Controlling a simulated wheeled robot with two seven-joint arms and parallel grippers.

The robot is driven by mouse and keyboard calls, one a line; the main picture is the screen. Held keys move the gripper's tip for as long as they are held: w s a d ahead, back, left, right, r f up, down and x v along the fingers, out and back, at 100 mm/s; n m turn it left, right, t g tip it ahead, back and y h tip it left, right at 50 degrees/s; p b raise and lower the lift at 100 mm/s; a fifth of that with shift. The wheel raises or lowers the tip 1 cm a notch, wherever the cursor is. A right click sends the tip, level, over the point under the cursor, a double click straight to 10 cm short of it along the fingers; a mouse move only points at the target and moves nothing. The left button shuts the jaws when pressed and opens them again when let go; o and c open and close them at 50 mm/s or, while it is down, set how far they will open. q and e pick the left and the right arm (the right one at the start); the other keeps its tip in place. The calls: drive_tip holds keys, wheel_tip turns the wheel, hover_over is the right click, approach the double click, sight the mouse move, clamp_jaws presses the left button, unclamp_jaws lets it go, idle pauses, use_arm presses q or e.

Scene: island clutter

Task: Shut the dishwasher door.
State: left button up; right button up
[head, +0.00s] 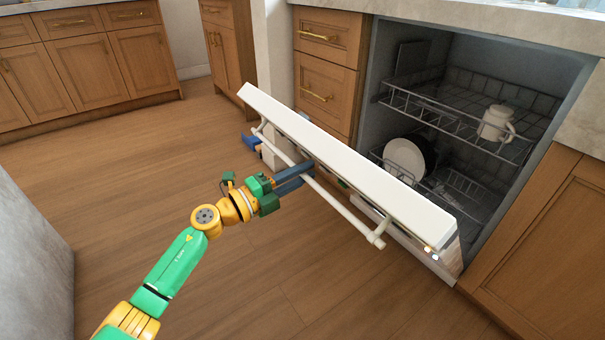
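The dishwasher (408,62) stands at the right with its white door (350,165) hanging partly open, tilted out into the room. A pale bar handle (335,202) runs along the door's outer side. My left gripper (303,174) reaches the handle near its middle, with its blue-grey fingers at the bar, close to the door. Whether the fingers are clamped on the bar is unclear. Inside are an upper rack (425,108) with a white mug (496,123) and a lower rack (462,190) with a white plate (404,158). My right gripper is out of view.
Wooden drawers (326,75) and a cabinet (545,245) flank the dishwasher. A blue object (251,142) and a pale object lie on the floor behind the door's left end. The wooden floor (130,165) at left is clear. A grey surface (30,260) borders the left edge.

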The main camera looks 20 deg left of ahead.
use_arm(q)
clamp_jaws()
idle(1.2)
